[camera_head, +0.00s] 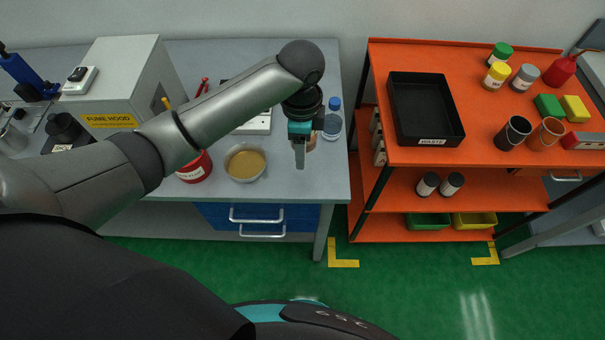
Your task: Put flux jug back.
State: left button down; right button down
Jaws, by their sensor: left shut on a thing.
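My left gripper (300,148) reaches in over the front right part of the grey bench, pointing down. It is shut on a small tan thing (312,143), mostly hidden behind the fingers; I cannot tell whether this is the flux jug. A red container (194,168) with a white label stands on the bench to the left, partly behind my arm; its label is too small to read surely. A round metal bowl (245,163) of tan contents stands between the red container and the gripper. My right gripper is out of view.
A blue-capped bottle (332,121) stands close right of the gripper. A fume hood (120,77) is at the bench's back left. Across a gap, an orange cart (470,140) carries a black tray (425,132), cups and jars. Bare bench lies along the front right edge.

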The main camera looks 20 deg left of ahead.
pick_arm(q)
notch_tip(320, 180, down, 12)
jog(key=shift+r+b, duration=0.2)
jog(key=shift+b, duration=0.7)
jog(key=shift+f, duration=0.1)
jog(key=shift+c, duration=1.1)
grip_release()
notch_tip(320, 180, up, 12)
jog(key=shift+r+p, duration=0.15)
jog(key=shift+p, duration=0.9)
